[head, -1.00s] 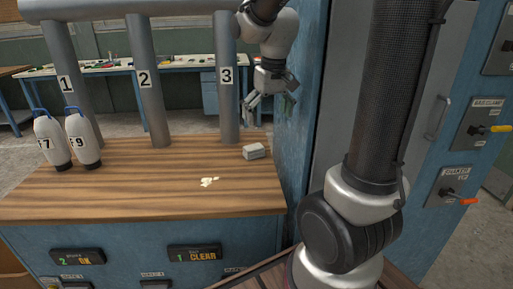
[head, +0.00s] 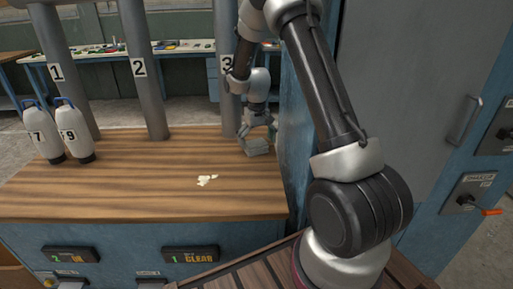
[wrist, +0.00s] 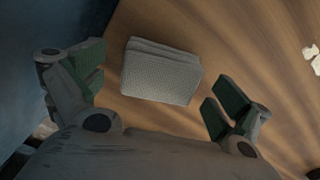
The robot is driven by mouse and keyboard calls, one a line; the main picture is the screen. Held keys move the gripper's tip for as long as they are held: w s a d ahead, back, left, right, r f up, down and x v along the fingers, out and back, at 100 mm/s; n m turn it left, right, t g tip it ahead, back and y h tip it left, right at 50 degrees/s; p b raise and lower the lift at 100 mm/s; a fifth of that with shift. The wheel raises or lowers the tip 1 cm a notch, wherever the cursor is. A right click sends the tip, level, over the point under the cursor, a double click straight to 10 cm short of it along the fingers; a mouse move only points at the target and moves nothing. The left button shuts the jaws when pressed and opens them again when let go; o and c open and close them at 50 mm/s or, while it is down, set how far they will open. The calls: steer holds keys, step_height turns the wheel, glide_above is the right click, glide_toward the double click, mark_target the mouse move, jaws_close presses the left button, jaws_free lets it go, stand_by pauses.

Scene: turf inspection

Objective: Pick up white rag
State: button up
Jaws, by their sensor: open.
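The white rag (head: 257,149) is a small, folded, pale grey-white block of cloth on the wooden bench top, near its right end below post 3. In the wrist view the rag (wrist: 161,72) lies between my open fingers, a little beyond the palm. My gripper (head: 257,138) points down just above the rag, partly covering it in the head view. In the wrist view my gripper (wrist: 160,88) has its green-padded fingers spread on either side of the rag, with gaps to both. Whether the fingertips reach the bench is hard to tell.
White scraps (head: 207,180) lie on the bench top (head: 120,195) left of the rag. A blue cabinet wall (head: 296,130) rises close to the right of my gripper. The front middle of the bench is clear.

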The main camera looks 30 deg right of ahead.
mark_target(257, 142)
steer(key=shift+f, duration=0.95)
steer(key=shift+c, duration=0.4)
steer(key=c, duration=0.9)
step_height(257, 142, up, 10)
steer(key=shift+r, duration=0.1)
